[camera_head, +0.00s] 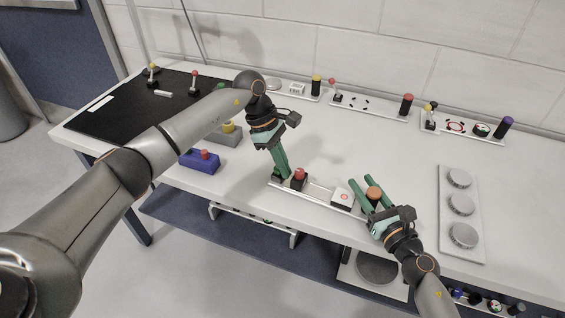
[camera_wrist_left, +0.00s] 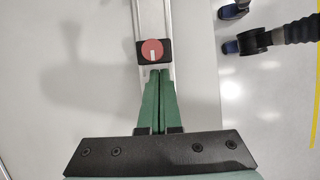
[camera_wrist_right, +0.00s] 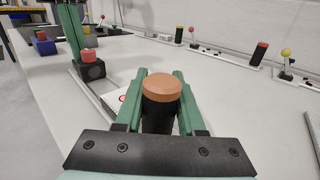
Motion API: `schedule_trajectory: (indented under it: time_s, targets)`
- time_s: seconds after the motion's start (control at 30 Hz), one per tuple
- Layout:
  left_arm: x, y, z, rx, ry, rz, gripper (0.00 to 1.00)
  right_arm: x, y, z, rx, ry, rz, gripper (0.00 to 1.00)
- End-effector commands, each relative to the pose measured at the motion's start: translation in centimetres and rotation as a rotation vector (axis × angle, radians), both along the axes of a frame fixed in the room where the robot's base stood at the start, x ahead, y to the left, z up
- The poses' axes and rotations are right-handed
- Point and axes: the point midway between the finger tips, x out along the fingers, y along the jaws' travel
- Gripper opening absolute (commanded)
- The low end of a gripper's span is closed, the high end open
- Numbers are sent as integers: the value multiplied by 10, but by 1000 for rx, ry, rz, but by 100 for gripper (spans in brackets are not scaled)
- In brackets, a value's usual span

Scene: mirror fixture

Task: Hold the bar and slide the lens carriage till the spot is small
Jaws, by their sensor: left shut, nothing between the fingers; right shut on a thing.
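A pale bar (camera_head: 318,189) lies on the bench, and it also shows in the left wrist view (camera_wrist_left: 153,15). A black block with a red knob, likely the lens carriage (camera_head: 299,179), sits on it; its knob with a white mark shows in the left wrist view (camera_wrist_left: 152,51). A white block with a red spot mark (camera_head: 341,197) stands further right. My left gripper (camera_head: 281,176) is shut and empty, its tips beside the carriage. My right gripper (camera_head: 364,186) is shut on a black post with an orange cap (camera_wrist_right: 162,90) at the bar's right end.
A blue block with a red knob (camera_head: 200,160) and a grey block with a yellow knob (camera_head: 228,133) stand left. A plate with several round discs (camera_head: 461,206) lies right. Fixtures with coloured posts (camera_head: 407,105) line the wall. The bench between is clear.

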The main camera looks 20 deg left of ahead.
Motion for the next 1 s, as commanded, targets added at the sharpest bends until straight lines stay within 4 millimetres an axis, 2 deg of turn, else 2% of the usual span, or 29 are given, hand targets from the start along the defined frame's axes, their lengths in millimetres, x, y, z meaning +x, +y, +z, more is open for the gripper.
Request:
schedule_trajectory:
  time_s: [0.13,0.33,0.67,0.77,1.0]
  targets:
    - [0,-1,0,0,0,-1,0,0,0,0,-1,1,0,0]
    - [-1,-15,1,0,-2,-1,0,0,0,-1,-1,1,1,0]
    - [0,-14,4,-1,-3,0,0,0,0,-1,-1,1,1,0]
    - [1,-9,14,-1,-5,2,0,0,0,-1,-1,1,1,0]
    - [2,9,58,2,-6,2,0,0,0,-1,-1,1,1,0]
